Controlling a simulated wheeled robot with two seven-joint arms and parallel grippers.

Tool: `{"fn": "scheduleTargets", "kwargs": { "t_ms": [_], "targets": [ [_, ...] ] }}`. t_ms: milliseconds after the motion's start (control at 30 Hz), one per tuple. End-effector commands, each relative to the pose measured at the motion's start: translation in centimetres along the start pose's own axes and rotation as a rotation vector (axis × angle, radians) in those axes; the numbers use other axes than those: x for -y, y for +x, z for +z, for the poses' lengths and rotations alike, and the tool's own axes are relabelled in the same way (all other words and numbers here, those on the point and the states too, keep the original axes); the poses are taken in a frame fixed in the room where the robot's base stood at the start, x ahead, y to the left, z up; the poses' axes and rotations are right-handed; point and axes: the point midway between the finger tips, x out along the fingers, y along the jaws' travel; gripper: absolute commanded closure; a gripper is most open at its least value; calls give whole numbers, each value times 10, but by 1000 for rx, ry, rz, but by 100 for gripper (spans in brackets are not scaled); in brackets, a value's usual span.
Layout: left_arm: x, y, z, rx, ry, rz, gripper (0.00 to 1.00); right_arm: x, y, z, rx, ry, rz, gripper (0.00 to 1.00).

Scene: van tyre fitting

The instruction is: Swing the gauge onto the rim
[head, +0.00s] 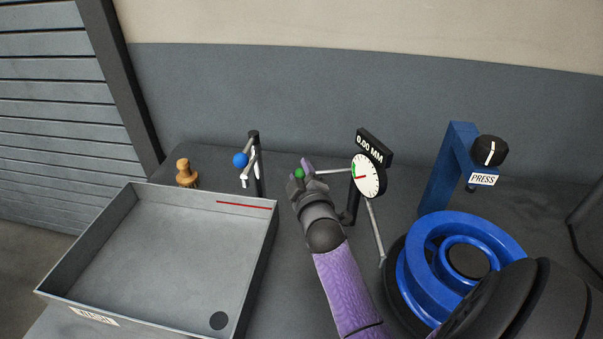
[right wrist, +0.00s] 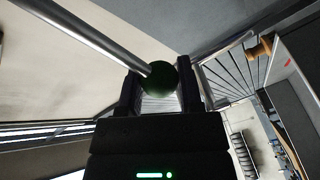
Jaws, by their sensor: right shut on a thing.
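The gauge (head: 368,176) stands on a dark post at the middle of the bench, with a round white dial and a display reading 0.00 MM. A thin rod runs left from it to a green ball (head: 299,173). My right gripper (head: 302,171) is shut on that ball; in the right wrist view the ball (right wrist: 161,76) sits between the fingers. A second rod slants down from the gauge to a tip beside the blue rim (head: 418,252). I cannot tell whether the tip touches the rim. My left gripper is not in view.
A grey tray (head: 270,235) with a red line inside lies at the left. A blue-balled stand (head: 256,165) and a wooden knob-topped object (head: 186,174) stand behind it. A blue post with a black knob (head: 490,150), labelled PRESS, stands behind the rim.

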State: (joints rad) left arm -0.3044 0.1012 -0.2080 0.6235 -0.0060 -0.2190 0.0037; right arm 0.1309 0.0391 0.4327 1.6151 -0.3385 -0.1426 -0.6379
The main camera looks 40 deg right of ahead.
Motion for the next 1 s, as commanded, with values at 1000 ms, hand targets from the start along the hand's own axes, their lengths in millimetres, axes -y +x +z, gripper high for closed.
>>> {"fn": "scheduleTargets", "kwargs": {
  "t_ms": [1000],
  "targets": [
    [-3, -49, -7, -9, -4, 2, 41, -4, -60, 8, -410, -3, -286, 100]
  ]
}}
